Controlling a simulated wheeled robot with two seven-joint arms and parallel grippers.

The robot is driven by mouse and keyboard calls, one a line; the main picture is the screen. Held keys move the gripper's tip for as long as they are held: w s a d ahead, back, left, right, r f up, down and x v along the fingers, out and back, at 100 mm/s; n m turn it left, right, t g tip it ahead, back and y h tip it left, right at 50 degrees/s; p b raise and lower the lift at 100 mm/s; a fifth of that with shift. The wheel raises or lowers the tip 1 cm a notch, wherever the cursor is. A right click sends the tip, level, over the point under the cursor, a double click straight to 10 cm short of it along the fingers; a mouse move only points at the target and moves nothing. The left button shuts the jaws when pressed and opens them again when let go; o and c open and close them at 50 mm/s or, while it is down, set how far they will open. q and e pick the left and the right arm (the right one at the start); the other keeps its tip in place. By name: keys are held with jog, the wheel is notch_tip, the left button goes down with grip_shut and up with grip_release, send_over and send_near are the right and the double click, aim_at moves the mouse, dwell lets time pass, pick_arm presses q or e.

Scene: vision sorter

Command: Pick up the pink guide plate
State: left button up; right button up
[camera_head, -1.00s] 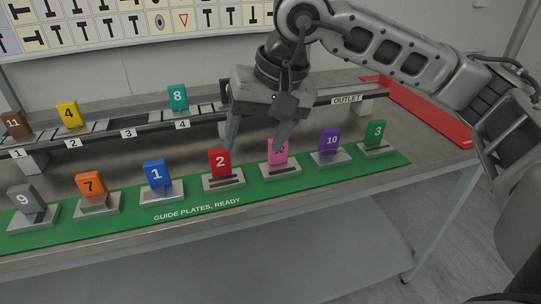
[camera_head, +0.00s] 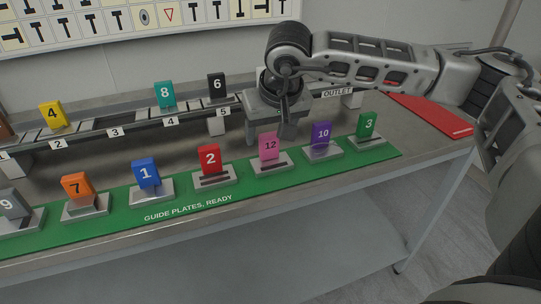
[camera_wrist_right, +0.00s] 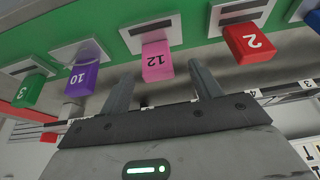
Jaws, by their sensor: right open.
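The pink guide plate (camera_head: 269,146), marked 12, stands in its metal holder (camera_head: 284,167) on the green mat, between the red plate 2 (camera_head: 209,158) and the purple plate 10 (camera_head: 320,135). My right gripper (camera_head: 268,138) is open and sits just behind the pink plate in the head view. In the right wrist view the pink plate (camera_wrist_right: 157,62) lies ahead of the gap between the two open fingers (camera_wrist_right: 163,80), with nothing between them. My left gripper is not in view.
Blue plate 1 (camera_head: 145,173), orange plate 7 (camera_head: 77,186) and green plate 3 (camera_head: 368,125) stand in the same row. Behind is a rail with yellow plate 4 (camera_head: 51,115), teal plate 8 (camera_head: 165,95) and black plate 6 (camera_head: 217,86). A red tray (camera_head: 432,115) lies at right.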

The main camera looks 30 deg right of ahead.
aim_at(270, 138)
jog(key=x, duration=0.4)
jog(key=shift+d+f, duration=0.2)
jog(key=shift+f, duration=0.15)
jog(key=c, duration=1.2)
jog(key=shift+o, duration=0.2)
jog(key=shift+r, duration=0.1)
